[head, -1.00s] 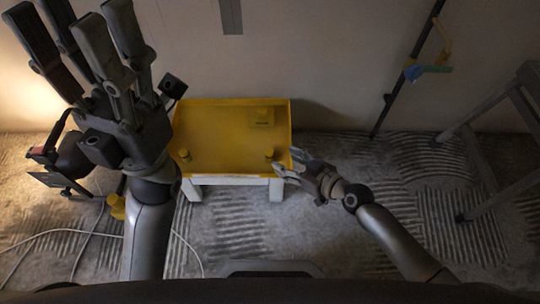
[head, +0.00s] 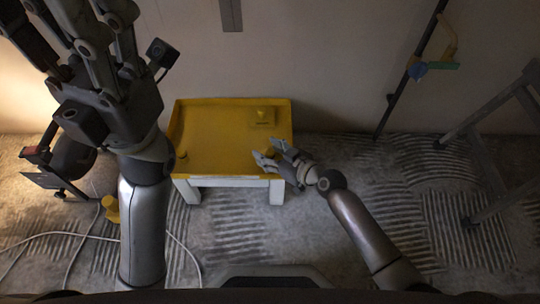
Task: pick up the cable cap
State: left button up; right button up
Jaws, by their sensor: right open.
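A yellow tray-topped table (head: 215,135) with white legs stands in the middle of the head view. Several small yellow pieces are on it: one (head: 264,117) at the back right, one (head: 181,155) near the left front edge and one (head: 270,153) near the right front. I cannot tell for certain which is the cable cap. My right gripper (head: 263,154) is open over the tray's right front corner, its fingers around or just above the front-right piece, which is mostly hidden. My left gripper (head: 78,20) is raised close to the camera at upper left, its fingertips cut off.
A lamp (head: 50,178) stands on the floor at left, with a yellow object (head: 110,208) and pale cables (head: 75,240) near it. A dark pole (head: 411,72) leans on the wall, and a grey ladder-like stand (head: 490,130) is at right. Ridged floor between is clear.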

jog(key=shift+c, duration=0.3)
jog(key=c, duration=0.7)
jog(key=shift+c, duration=0.2)
jog(key=shift+r, duration=0.15)
